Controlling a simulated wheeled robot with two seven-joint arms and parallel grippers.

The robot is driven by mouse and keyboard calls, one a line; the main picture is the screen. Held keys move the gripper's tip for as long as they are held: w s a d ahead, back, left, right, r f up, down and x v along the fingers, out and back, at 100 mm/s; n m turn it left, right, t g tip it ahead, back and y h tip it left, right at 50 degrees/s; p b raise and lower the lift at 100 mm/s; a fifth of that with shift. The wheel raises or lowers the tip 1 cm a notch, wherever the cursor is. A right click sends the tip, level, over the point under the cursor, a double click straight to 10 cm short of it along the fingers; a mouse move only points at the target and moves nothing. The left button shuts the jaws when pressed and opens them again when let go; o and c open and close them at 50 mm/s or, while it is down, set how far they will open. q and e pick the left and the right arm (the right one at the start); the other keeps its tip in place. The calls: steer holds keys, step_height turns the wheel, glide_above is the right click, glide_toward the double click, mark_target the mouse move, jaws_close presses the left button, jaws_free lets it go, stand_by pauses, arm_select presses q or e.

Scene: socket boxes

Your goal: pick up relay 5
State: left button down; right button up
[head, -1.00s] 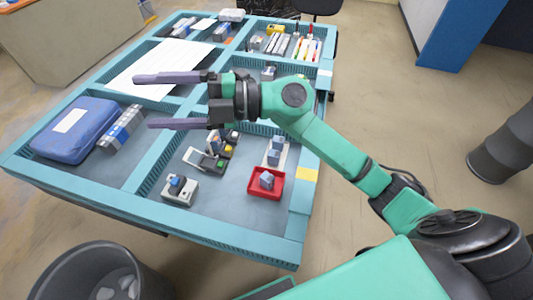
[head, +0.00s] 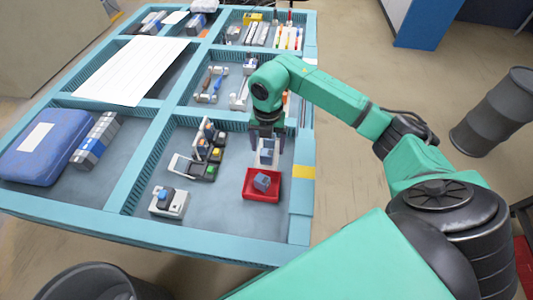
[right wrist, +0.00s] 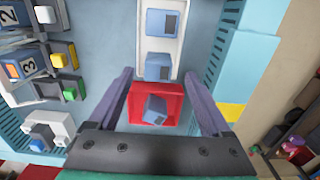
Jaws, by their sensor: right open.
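My right gripper (head: 266,138) points down over the table and is open, with nothing between its fingers. It also shows in the right wrist view (right wrist: 160,82), with one finger on each side of a small red tray (right wrist: 176,120). A blue-grey relay block (right wrist: 155,109) lies turned and tilted in that tray; the tray (head: 250,190) and block (head: 262,181) also show in the head view. Two similar blocks, a farther one (right wrist: 160,23) and a nearer one (right wrist: 157,67), sit on a white strip (right wrist: 174,50). No number 5 is readable on any of them.
Left of the tray are a grey socket box with a blue button (head: 168,202) and several numbered blocks with coloured buttons (head: 205,150). Table dividers and the right rim (head: 302,190) stand close by. A blue case (head: 45,150) lies far left.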

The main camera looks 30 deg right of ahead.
mark_target(267, 152)
step_height(267, 152, down, 4)
steer(key=shift+a+r+p, duration=0.1)
steer(key=shift+a+p, duration=0.05)
steer(key=shift+p, duration=0.45)
jaws_close()
